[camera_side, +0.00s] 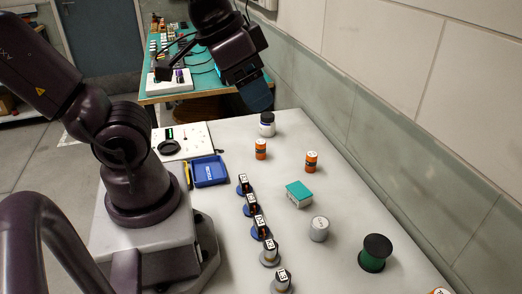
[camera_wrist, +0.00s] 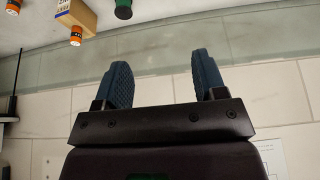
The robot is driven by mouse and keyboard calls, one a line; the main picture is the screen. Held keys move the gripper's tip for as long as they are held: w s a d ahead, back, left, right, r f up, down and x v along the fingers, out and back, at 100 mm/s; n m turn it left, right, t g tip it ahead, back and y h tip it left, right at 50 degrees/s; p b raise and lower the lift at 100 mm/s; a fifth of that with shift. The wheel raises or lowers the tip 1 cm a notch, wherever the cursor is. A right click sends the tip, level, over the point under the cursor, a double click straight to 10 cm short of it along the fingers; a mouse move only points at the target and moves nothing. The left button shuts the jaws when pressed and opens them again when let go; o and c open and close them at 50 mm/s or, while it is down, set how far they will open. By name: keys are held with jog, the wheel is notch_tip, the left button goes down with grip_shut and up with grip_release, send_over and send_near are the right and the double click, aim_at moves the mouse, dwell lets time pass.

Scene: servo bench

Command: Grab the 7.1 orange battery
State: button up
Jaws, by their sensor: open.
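Two orange batteries stand upright on the bench in the side view: one left of centre (camera_side: 260,149) and one further right (camera_side: 311,161). My gripper (camera_side: 258,97) is raised above the far end of the bench, over the white jar with a dark lid (camera_side: 267,125), apart from the batteries. In the wrist view my gripper (camera_wrist: 163,78) is open and empty, with orange batteries (camera_wrist: 75,36) (camera_wrist: 13,6) at the upper left.
A teal-topped box (camera_side: 299,194), grey cylinder (camera_side: 319,229) and green spool (camera_side: 374,253) stand on the right. Several labelled servo-like parts (camera_side: 251,206) form a row near the middle. A blue tray (camera_side: 208,171) lies left. A wall (camera_side: 400,150) runs along the right side.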

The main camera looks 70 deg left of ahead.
aim_at(260, 140)
jog(key=w+a+f+m+g+y, duration=0.1)
jog(key=a+f+g+y, duration=0.15)
jog(key=f+g, duration=0.5)
jog(key=w+a+f+m+y, duration=0.2)
jog(key=a+f+m+y, duration=1.25)
jog(key=a, duration=0.45)
jog(key=w+a+f+m+t, duration=0.1)
jog(key=w+f+m+t, duration=0.1)
jog(key=w+m+t, duration=0.3)
jog(key=shift+n+t+y, duration=0.35)
jog(key=shift+y, duration=0.05)
jog(key=f, duration=0.4)
jog(key=w+f, duration=0.1)
jog(key=f, duration=0.1)
jog(key=shift+f, duration=0.3)
jog(key=shift+w+a+f, duration=0.1)
jog(key=shift+a+f, duration=0.05)
jog(key=shift+a, duration=0.3)
jog(key=shift+w+a+f, duration=0.1)
jog(key=shift+a, duration=0.35)
jog(key=shift+w+a, duration=0.15)
jog(key=shift+a, duration=0.8)
jog(key=shift+w+a, duration=0.2)
jog(key=shift+a, duration=0.75)
jog(key=shift+w+a, duration=0.15)
jog(key=shift+a, duration=0.8)
jog(key=c, duration=0.9)
jog(key=shift+c, duration=0.8)
